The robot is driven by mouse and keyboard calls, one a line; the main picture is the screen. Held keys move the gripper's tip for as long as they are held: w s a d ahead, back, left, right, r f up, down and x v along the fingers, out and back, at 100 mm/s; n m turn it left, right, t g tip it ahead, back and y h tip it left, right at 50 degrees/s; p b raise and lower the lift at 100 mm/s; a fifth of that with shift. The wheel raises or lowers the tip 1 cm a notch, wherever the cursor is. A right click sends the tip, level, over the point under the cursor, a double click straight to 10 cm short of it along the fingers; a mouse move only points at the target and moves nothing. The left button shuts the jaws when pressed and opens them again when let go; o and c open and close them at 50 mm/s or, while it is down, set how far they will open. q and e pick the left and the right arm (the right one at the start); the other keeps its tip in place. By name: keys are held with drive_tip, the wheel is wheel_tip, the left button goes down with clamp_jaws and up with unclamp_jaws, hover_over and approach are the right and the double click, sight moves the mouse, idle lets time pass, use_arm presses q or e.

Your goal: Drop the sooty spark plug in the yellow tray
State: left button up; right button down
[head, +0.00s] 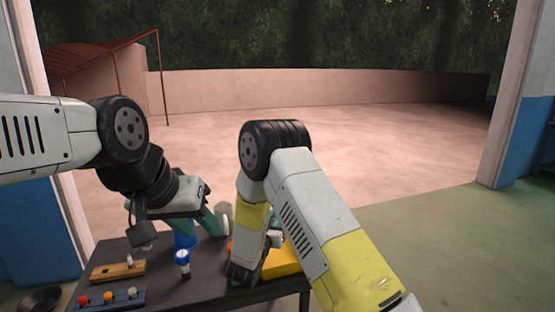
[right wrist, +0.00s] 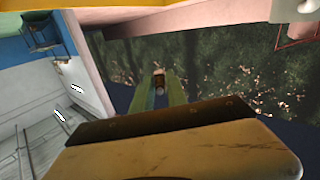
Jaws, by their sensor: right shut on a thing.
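The yellow tray (head: 288,260) sits on the right part of the dark table, partly hidden by my right arm. My right gripper's own fingers are hidden in the head view behind its wrist. In the right wrist view, my right gripper (right wrist: 160,92) is shut on a small brown, pale-ended thing that looks like the sooty spark plug (right wrist: 159,80). My left gripper (head: 212,220), with greenish fingers, hangs over the back of the table; its opening is unclear.
On the table (head: 215,290) stand a blue-and-white object (head: 183,262), a blue cup-like thing (head: 184,239), a wooden block (head: 118,270) and a rack with red, orange and white knobs (head: 108,298). A pale cylinder (head: 225,214) stands near my left gripper.

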drive_tip(key=shift+f, duration=1)
drive_tip(key=c, duration=1.2)
unclamp_jaws()
drive_tip(key=shift+c, duration=0.2)
drive_tip(key=shift+s, duration=0.1)
drive_tip(key=v, duration=0.7)
drive_tip(key=shift+s+a, duration=0.15)
drive_tip(key=shift+s, duration=0.15)
